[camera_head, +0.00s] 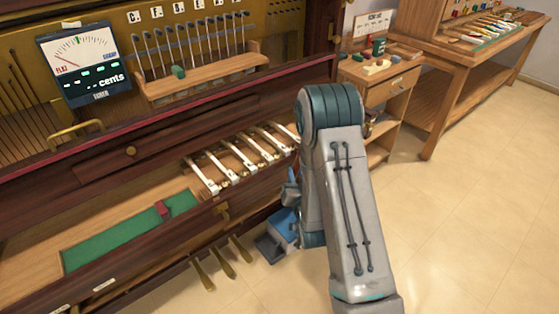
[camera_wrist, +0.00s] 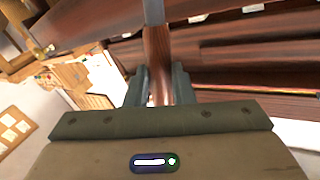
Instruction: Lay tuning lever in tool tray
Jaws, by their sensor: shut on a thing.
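The tuning lever shows in the wrist view as a brown wooden handle (camera_wrist: 157,55) with a grey metal shaft (camera_wrist: 153,11) running out of the top of the picture. My gripper (camera_wrist: 159,88) is shut on the handle, one finger on each side. In the head view my arm hides most of the gripper, and I cannot make out the lever there. A long green-lined tray (camera_head: 125,240) lies in the piano front at the lower left, with a small red block on it (camera_head: 163,209). I cannot tell for sure whether this is the tool tray.
Several white keys (camera_head: 240,160) stick out beside the green lining. A meter (camera_head: 82,62) and a wooden rack (camera_head: 200,84) stand above. Brass pedals (camera_head: 222,262) project below. A wooden cabinet (camera_head: 385,85) and a workbench (camera_head: 480,50) stand at the right. The floor at right is clear.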

